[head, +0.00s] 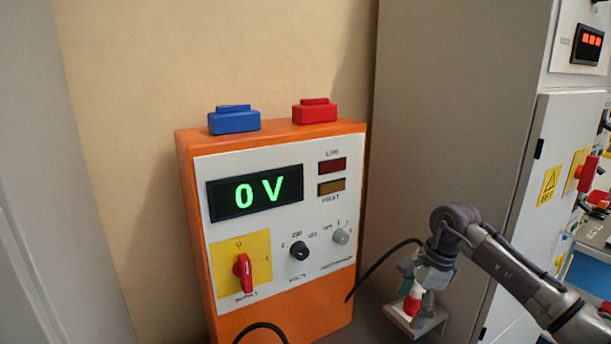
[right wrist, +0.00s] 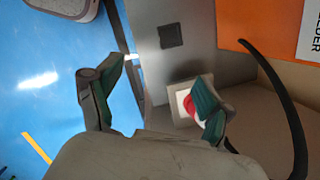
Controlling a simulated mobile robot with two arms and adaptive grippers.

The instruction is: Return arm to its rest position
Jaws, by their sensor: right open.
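My right arm comes in from the right in the head view. My right gripper (head: 424,277) points down beside the orange power unit, just above a small red and white object (head: 412,302). In the right wrist view my right gripper (right wrist: 155,92) has its two fingers spread apart, with nothing held between them. The red and white object (right wrist: 189,106) shows there partly behind one finger; I cannot tell whether they touch. My left gripper is not in view.
An orange power unit (head: 282,319) with a "0 V" display stands left of my arm. A black cable (head: 378,263) runs from it towards the gripper. A small pale bracket (head: 432,323) sits under the red and white object. A grey cabinet (head: 450,90) rises behind.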

